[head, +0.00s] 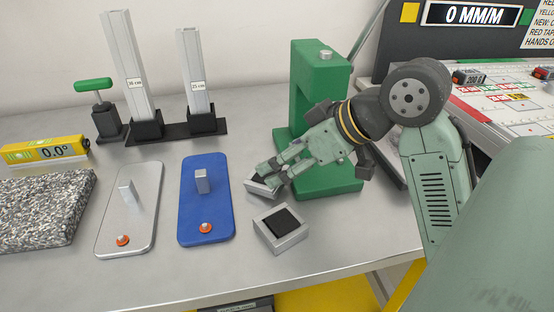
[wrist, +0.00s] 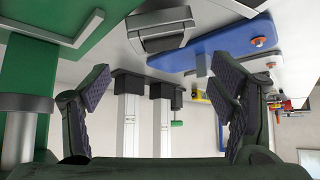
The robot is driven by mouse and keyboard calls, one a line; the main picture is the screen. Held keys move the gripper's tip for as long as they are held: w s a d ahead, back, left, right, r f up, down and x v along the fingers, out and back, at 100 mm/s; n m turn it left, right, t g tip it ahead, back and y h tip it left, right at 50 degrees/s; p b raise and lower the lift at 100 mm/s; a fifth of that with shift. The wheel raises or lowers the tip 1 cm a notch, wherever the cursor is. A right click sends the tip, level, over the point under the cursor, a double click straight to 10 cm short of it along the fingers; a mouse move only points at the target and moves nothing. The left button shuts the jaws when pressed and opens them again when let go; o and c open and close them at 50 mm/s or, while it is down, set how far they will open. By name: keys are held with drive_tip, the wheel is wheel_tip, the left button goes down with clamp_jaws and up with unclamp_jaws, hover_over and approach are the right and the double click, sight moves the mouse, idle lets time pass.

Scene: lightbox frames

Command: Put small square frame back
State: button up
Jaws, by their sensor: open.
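Two grey square frames with dark centres lie on the metal bench in the head view. The smaller-looking one (head: 253,187) is farther back, partly hidden by my gripper (head: 266,174). The larger-looking one (head: 281,228) lies nearer the front, tilted in the picture, and is clear of the gripper. In the wrist view my gripper (wrist: 160,95) is open, with its two padded fingers wide apart and nothing between them. A grey frame (wrist: 162,36) shows ahead of the fingers, upper middle; I cannot tell whether it touches them.
A green press stand (head: 322,120) rises right behind the gripper. A blue plate (head: 206,220) with a peg and red button lies to the left, beside a silver plate (head: 128,222). Two upright bars (head: 124,70) stand at the back.

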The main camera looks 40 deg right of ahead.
drive_tip(key=v, duration=0.8)
drive_tip(key=shift+s+r+b, duration=0.25)
drive_tip(key=shift+r+b, duration=0.05)
drive_tip(key=shift+d, duration=0.1)
